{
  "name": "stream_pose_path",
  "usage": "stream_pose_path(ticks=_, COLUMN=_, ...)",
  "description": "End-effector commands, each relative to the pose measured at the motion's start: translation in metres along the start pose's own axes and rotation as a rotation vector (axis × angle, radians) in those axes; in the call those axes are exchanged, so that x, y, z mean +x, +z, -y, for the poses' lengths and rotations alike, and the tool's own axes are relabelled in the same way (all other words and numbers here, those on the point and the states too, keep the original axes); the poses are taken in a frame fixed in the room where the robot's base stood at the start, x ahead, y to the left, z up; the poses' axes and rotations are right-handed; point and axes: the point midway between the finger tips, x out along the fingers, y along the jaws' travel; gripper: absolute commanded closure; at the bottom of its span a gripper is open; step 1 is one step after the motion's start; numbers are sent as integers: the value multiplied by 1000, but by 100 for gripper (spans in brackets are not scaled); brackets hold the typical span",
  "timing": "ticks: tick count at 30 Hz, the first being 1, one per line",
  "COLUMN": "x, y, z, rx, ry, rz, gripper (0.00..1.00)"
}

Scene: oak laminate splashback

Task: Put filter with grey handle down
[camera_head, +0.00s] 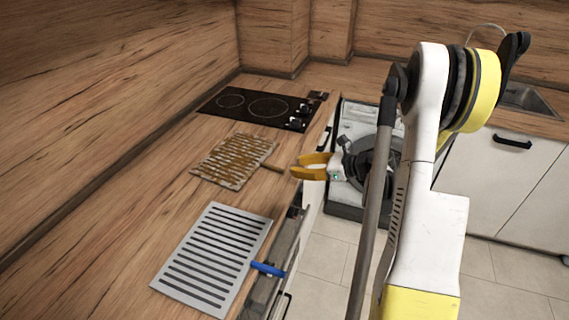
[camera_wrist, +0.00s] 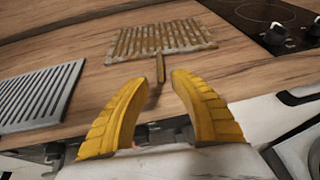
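A dirty, brown-stained slatted filter (camera_head: 235,161) lies on the wooden counter; it also shows in the wrist view (camera_wrist: 160,40). Its short handle (camera_head: 271,167) points towards my gripper and looks brownish, so I cannot confirm that it is grey. A clean grey slatted filter (camera_head: 214,259) with a blue handle (camera_head: 268,269) lies nearer; part of it shows in the wrist view (camera_wrist: 38,95). In the wrist view the handle end (camera_wrist: 160,68) lies just beyond and between the fingertips (camera_wrist: 160,77).
A black cooktop (camera_head: 262,107) with knobs lies behind the stained filter. The wooden splashback (camera_head: 110,80) bounds the counter on the left. An appliance with a round door (camera_head: 352,175) stands beyond my gripper. A sink (camera_head: 525,97) is at the back right.

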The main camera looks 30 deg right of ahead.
Motion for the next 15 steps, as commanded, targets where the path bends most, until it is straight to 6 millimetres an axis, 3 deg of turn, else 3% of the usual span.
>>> stream_pose_path(ticks=3, x=-20, y=1, z=1, rx=1, ry=-2, rz=0, gripper=72)
stream_pose_path(ticks=9, x=-30, y=8, z=-6, rx=-43, ry=9, rz=-22, gripper=72)
stream_pose_path(ticks=11, x=-24, y=18, z=-15, rx=-108, ry=22, rz=-56, gripper=72)
stream_pose_path(ticks=15, x=-8, y=54, z=-58, rx=-396, ry=85, rz=-186, gripper=72)
